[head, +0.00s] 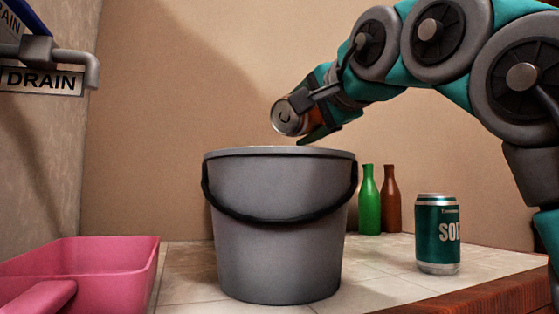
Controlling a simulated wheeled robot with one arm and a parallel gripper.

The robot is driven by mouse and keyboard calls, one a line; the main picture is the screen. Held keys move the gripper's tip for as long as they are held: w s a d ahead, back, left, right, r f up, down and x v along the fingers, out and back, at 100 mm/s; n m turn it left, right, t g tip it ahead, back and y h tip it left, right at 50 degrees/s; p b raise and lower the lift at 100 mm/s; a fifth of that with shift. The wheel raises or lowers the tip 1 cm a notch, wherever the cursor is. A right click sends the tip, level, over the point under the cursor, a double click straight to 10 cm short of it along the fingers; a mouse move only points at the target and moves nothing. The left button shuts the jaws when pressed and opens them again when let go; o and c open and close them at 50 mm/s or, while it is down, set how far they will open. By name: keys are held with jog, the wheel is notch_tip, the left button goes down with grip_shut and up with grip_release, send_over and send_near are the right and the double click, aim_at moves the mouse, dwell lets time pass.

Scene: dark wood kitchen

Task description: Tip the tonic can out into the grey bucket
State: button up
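My gripper (312,114) is shut on an orange can with a silver top (287,118), presumably the tonic can; no label on it is readable. The can lies tipped on its side, its top facing left and toward the camera, above the rim of the grey bucket (280,245). The can is apart from the bucket. The bucket stands upright on the tiled counter with its black handle hanging down in front. Its inside is hidden, and no stream from the can can be made out.
A green soda can (437,235) stands at the right. A green bottle (370,205) and a brown bottle (391,205) stand behind, near the wall. A pink tub (90,265) is at the lower left, below a DRAIN sign (42,81) and grey pipe (60,55).

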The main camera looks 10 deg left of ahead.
jog(key=shift+w+f+m+g, duration=0.15)
jog(key=shift+f+m+g, duration=0.15)
jog(key=shift+f+m, duration=0.35)
jog(key=m+p, duration=0.1)
jog(key=p, duration=0.1)
jog(key=shift+w+r+g+p, duration=0.1)
jog(key=shift+r+g+p, duration=0.3)
jog(key=m+g+p, duration=0.1)
jog(key=p, duration=0.4)
jog(key=shift+r+m, duration=0.35)
